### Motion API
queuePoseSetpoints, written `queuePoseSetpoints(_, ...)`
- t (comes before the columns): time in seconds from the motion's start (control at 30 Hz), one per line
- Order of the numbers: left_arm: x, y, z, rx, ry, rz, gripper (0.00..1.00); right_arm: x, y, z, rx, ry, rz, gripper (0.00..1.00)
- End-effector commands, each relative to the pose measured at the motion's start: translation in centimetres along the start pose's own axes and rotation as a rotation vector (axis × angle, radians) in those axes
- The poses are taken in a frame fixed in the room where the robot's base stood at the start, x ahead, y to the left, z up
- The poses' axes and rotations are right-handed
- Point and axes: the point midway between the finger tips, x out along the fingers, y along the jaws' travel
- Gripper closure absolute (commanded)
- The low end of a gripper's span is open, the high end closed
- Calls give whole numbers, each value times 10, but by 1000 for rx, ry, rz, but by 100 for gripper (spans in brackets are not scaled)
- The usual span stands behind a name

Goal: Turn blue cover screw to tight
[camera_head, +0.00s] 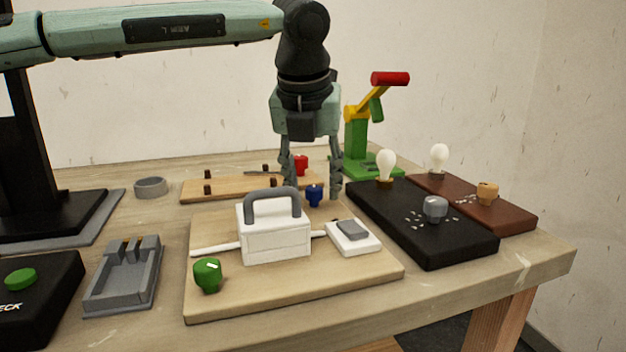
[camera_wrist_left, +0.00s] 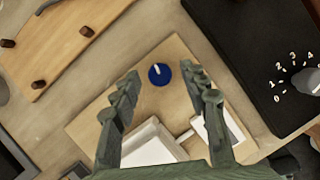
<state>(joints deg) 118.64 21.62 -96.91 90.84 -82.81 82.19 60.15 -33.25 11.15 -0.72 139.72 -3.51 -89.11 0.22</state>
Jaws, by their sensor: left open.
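The blue cover screw (camera_head: 314,194) stands on the wooden board (camera_head: 300,299) behind the white box with the grey handle (camera_head: 273,232). In the left wrist view the blue screw (camera_wrist_left: 159,74) shows from above as a round knob with a white mark. My left gripper (camera_head: 313,194) points down at the screw, its fingers apart on either side. In the left wrist view the open fingers (camera_wrist_left: 155,80) show the screw between their tips, with gaps on both sides; I cannot tell the height left between them. My right gripper is not in view.
A green knob (camera_head: 208,275) sits front left on the board, a white switch (camera_head: 352,237) at its right. Black (camera_head: 450,252) and brown (camera_head: 515,218) bulb panels stand right. A red-and-green clamp (camera_head: 358,140) stands behind. A grey tray (camera_head: 124,277) lies left.

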Motion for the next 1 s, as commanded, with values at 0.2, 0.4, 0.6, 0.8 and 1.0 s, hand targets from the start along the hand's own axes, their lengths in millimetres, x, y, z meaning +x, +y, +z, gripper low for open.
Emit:
queuePoseSetpoints(0.2,0,0,0,0,0,0,69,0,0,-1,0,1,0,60)
queuePoseSetpoints(0.4,0,0,0,0,0,0,94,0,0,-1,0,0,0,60)
queuePoseSetpoints(0.6,0,0,0,2,0,-1,100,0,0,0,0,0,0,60)
queuePoseSetpoints(0.8,0,1,0,35,0,-16,100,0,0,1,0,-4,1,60)
queuePoseSetpoints(1.0,1,2,0,133,1,-59,100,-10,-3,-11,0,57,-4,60)
